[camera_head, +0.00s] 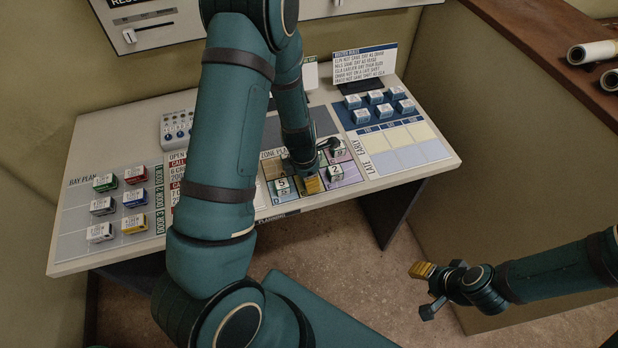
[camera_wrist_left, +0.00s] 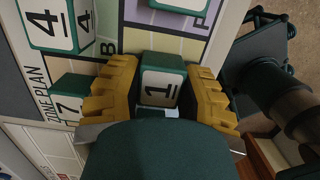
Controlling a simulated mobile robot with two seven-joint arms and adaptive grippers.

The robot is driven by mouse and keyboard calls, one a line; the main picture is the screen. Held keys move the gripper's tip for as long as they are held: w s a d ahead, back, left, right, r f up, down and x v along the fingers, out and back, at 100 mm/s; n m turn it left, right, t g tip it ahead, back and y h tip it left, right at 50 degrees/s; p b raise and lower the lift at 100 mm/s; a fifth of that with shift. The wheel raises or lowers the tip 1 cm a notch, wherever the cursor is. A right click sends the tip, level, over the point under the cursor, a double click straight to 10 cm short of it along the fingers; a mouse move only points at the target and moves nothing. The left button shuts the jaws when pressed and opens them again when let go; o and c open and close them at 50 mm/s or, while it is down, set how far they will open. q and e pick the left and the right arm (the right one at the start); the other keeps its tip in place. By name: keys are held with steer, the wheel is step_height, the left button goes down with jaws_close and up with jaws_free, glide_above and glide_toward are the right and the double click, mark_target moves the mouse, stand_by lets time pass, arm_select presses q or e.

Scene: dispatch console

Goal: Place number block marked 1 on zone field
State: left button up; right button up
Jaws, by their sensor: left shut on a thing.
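My left gripper (camera_head: 312,186) is over the front part of the zone plan in the head view. In the left wrist view its yellow fingers (camera_wrist_left: 162,76) are shut on the green-and-white block marked 1 (camera_wrist_left: 162,86), one finger on each side. I cannot tell whether the block touches the board. In the head view the block is not clearly visible behind the fingers. The zone plan (camera_head: 268,165) has coloured fields, with a purple field and a letter B in the left wrist view.
Block 5 (camera_head: 283,187) and block 2 (camera_head: 336,172) stand close beside my left gripper. Blocks 4 (camera_wrist_left: 50,24) and 7 (camera_wrist_left: 70,95) show in the left wrist view. Coloured blocks (camera_head: 134,196) stand on the bay plan, several blue-white ones (camera_head: 376,97) at the back right.

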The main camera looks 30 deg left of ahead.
arm_select(q)
steer(key=shift+f, duration=0.2)
steer(key=o, duration=0.9)
steer(key=shift+r, duration=0.15)
